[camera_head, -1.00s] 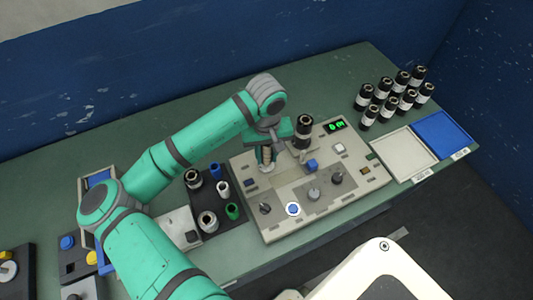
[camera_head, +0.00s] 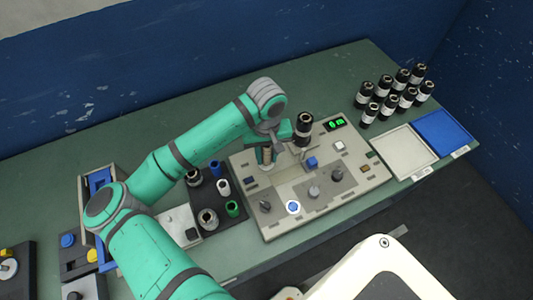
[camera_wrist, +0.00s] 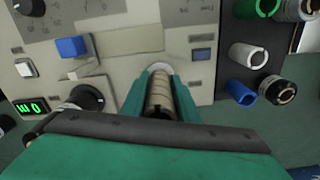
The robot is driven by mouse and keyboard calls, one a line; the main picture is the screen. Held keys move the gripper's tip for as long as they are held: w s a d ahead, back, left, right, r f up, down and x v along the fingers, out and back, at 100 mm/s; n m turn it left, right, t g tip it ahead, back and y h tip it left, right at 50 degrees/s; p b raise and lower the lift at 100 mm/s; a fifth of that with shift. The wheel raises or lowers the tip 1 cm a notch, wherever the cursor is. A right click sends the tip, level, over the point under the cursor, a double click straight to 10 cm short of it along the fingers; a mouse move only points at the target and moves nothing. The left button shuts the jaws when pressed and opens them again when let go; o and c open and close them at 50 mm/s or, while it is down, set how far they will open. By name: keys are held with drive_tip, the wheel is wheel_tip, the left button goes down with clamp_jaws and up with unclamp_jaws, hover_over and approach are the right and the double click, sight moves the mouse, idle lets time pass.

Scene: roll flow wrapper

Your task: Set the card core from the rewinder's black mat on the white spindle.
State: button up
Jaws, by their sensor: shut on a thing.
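My gripper (camera_wrist: 160,92) is shut on a brown card core (camera_wrist: 158,100), with one finger on each side of it. In the head view the core (camera_head: 266,156) stands roughly upright over the left part of the grey machine. A white round part, seemingly the white spindle's base (camera_wrist: 161,68), shows just beyond the core's far end in the wrist view. The core hides the rest of it. I cannot tell whether the core is around the spindle or just above it. The black mat (camera_head: 223,209) lies left of the machine.
The mat holds white, blue and green cores and black rolls. A black roll (camera_head: 303,128) stands on the machine (camera_head: 331,202) right of my gripper. Several black rolls stand at the back right, beyond a white tray (camera_head: 403,153) and a blue tray (camera_head: 442,133).

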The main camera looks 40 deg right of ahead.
drive_tip(key=shift+f, duration=0.3)
idle(0.5)
drive_tip(key=o, duration=1.6)
drive_tip(key=shift+r, duration=4)
